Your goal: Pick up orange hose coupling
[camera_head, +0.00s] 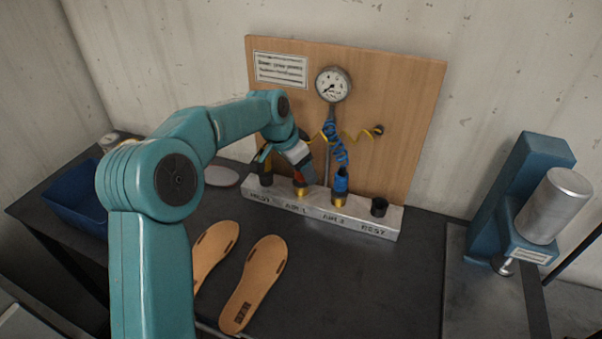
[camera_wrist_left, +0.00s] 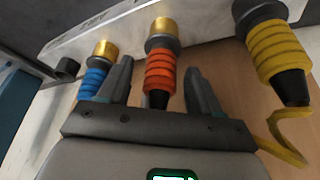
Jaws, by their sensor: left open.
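The orange hose coupling (camera_wrist_left: 160,68) stands on a brass fitting of the grey manifold block (camera_head: 332,212). In the head view only a small part of the orange coupling (camera_head: 299,180) shows behind my left gripper (camera_head: 304,176). In the left wrist view my left gripper (camera_wrist_left: 158,74) is open, with one finger on each side of the orange coupling. Gaps show between the fingers and it. A blue coupling (camera_wrist_left: 92,78) is on the neighbouring brass fitting. A yellow coupling (camera_wrist_left: 276,55) sits in a dark rest cup on the other side. My right gripper is not in view.
A wooden board (camera_head: 405,110) with a pressure gauge (camera_head: 333,84) stands behind the block. An empty dark cup (camera_head: 379,207) is at the block's right end. Two tan soles (camera_head: 255,280), a blue bin (camera_head: 78,200) and a blue press (camera_head: 520,190) are nearby.

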